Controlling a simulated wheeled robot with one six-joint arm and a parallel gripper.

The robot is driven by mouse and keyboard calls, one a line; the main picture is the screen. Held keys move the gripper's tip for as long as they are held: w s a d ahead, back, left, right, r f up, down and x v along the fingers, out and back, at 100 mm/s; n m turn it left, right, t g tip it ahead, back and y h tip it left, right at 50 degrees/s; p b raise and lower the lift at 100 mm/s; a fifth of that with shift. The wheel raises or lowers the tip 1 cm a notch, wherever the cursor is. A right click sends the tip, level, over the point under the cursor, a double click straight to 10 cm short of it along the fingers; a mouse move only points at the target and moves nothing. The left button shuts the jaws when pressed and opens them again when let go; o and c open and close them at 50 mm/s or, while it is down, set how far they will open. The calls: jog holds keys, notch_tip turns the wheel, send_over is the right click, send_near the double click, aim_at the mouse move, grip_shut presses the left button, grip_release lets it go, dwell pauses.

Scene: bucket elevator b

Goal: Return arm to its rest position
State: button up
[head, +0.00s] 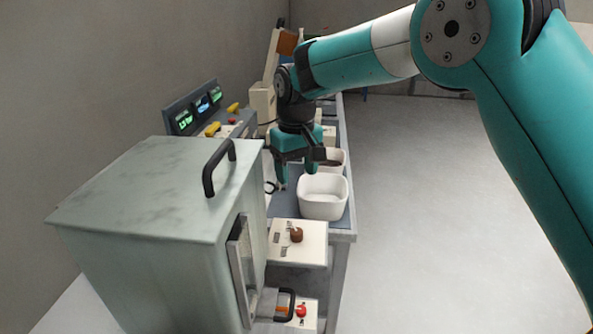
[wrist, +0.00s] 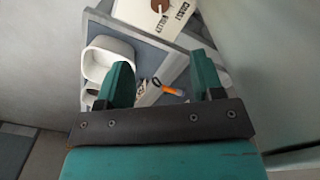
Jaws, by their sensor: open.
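My arm is teal and reaches from the right over the bench in the head view. My gripper (head: 296,178) points down above the bench, just left of a white bin (head: 323,197). In the wrist view my gripper (wrist: 165,82) shows two teal fingers spread apart, with nothing held between them. The white bin also shows in the wrist view (wrist: 97,60), left of the fingers. An orange-handled item (wrist: 172,90) lies on the bench beyond the fingers, beside a white labelled piece.
A large grey-green cabinet (head: 150,190) with a black handle stands close on the left. White control boxes with a brown knob (head: 296,235) and a red button (head: 301,310) sit beside it. A display panel (head: 195,108) is behind. The floor (head: 430,220) at right is clear.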

jog(key=s+d+r+y, duration=0.1)
jog(key=s+d+r, duration=0.2)
jog(key=s, duration=0.4)
jog(key=s+d+r+n+y, duration=0.1)
jog(key=s+d+r, duration=0.15)
jog(key=s, duration=0.45)
jog(key=s+d+r+y, duration=0.1)
jog(key=s+d+r, duration=0.2)
jog(key=s, duration=0.3)
jog(key=s+d+f+y, duration=0.1)
jog(key=s+f, duration=0.1)
jog(key=s, duration=1)
jog(key=shift+s+d+n, duration=0.2)
jog(key=shift+d+n, duration=0.15)
jog(key=shift+n, duration=0.05)
